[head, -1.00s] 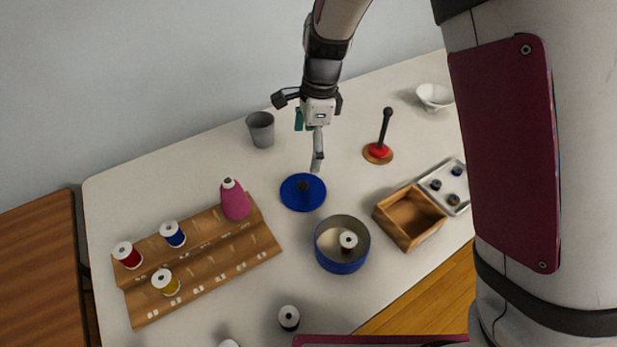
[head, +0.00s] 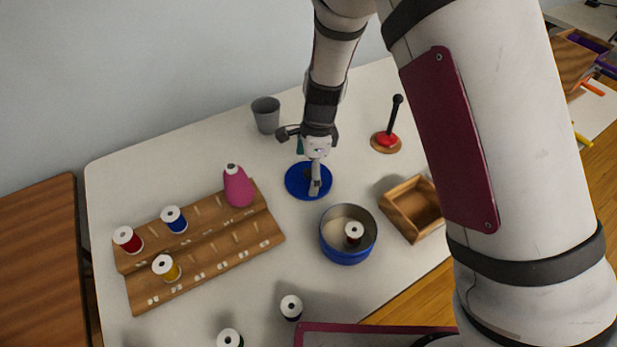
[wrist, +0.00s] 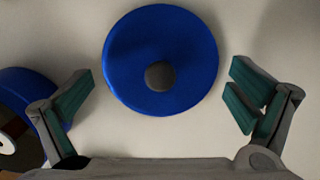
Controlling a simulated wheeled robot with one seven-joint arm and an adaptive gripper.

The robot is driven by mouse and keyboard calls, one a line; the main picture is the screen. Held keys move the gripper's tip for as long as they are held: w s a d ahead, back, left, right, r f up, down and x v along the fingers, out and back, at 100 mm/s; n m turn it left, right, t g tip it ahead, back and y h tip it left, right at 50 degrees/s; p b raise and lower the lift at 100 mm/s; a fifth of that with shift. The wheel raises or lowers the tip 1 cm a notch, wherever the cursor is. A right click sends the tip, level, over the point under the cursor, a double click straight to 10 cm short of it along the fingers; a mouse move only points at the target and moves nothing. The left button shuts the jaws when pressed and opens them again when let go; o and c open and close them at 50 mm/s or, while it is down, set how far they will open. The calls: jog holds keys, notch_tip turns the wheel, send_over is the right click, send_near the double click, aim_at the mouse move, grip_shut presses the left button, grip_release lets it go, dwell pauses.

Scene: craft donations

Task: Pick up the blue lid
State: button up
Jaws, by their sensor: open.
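The blue lid (head: 296,181) is a flat round disc lying on the white table, behind the blue tin. In the wrist view the lid (wrist: 128,66) shows its dark round knob (wrist: 160,76) near its middle. My gripper (head: 314,190) is over the lid in the head view and hides part of it. In the wrist view my gripper (wrist: 158,100) is open and empty, with one green-padded finger to each side of the lid and the lid ahead between them. I cannot tell the exact height of the fingertips above the table.
The open blue tin (head: 347,252) holds a spool and stands close in front of the lid. A wooden spool rack (head: 205,250) with a pink cone (head: 238,187) is to the left. A grey cup (head: 266,115), a black-handled stand (head: 387,140) and a wooden box (head: 408,210) are around.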

jog(key=shift+f, duration=0.6)
jog(key=shift+r, duration=0.1)
jog(key=c, duration=1)
jog(key=shift+s, duration=0.15)
jog(key=shift+c, duration=0.8)
